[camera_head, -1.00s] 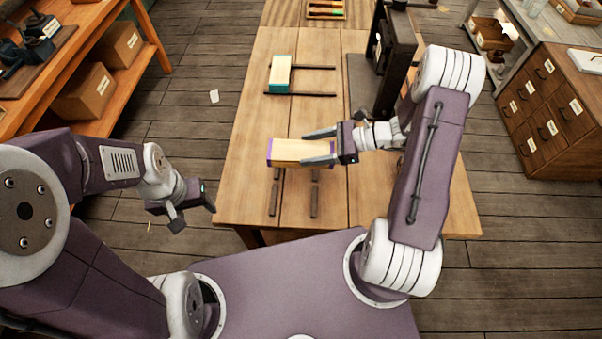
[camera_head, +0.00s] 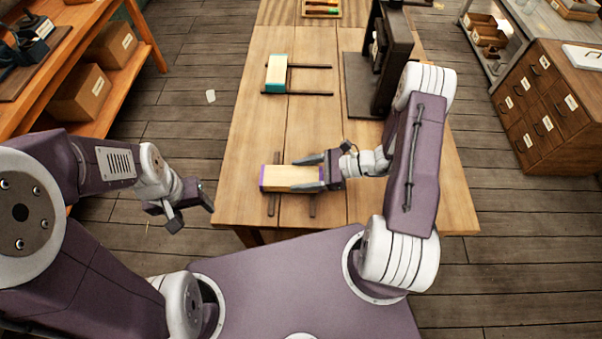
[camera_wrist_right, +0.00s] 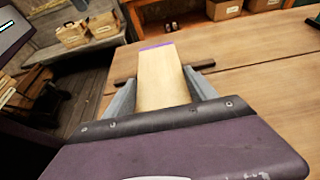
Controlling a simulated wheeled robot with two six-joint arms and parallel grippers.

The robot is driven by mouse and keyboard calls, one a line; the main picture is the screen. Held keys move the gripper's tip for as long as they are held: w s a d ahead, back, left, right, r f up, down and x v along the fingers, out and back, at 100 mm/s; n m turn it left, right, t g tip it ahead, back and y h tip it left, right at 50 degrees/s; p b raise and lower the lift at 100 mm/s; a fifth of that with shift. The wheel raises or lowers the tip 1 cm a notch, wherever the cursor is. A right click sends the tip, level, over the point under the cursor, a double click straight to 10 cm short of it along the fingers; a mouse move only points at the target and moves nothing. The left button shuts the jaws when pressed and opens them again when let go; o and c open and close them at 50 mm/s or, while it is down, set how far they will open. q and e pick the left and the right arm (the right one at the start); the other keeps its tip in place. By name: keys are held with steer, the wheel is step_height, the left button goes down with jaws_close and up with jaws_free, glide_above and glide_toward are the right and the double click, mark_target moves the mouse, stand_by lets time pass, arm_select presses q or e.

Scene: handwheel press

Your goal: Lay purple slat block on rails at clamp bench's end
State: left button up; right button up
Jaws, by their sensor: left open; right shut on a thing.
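The purple slat block (camera_head: 290,179) is pale wood with purple ends. It lies crosswise over two short dark rails (camera_head: 272,205) near the front end of the wooden bench (camera_head: 240,202). My right gripper (camera_head: 308,173) is shut on its right part. My left gripper (camera_head: 190,207) is open and empty, off the bench's left side.
A teal-ended block (camera_head: 278,73) lies across the left ends of two longer dark rails (camera_head: 310,93) farther back. A dark press (camera_head: 385,75) stands at the bench's right. An orange shelf (camera_head: 70,85) with boxes is at left, a drawer cabinet (camera_head: 545,115) at right.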

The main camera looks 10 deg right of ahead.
steer(key=o, duration=1.7)
steer(key=shift+w, duration=0.1)
steer(key=shift+d+r, duration=0.2)
steer(key=shift+d, duration=0.05)
steer(key=v, duration=1.2)
steer(key=s+a+n+g+h, duration=0.4)
steer(key=s+n+g+h, duration=0.3)
steer(key=n, duration=0.5)
steer(key=r+n+t+h, duration=0.1)
steer(key=n+h, duration=0.1)
steer(key=n, duration=0.1)
steer(key=w+r+n+t+h, duration=0.1)
steer(key=n+t+h, duration=0.1)
steer(key=n, duration=0.1)
steer(key=r+n+t+h, duration=0.1)
steer(key=r+n, duration=0.1)
steer(key=n, duration=0.1)
steer(key=shift+w+h+b, duration=0.3)
steer(key=shift+w+h, duration=0.1)
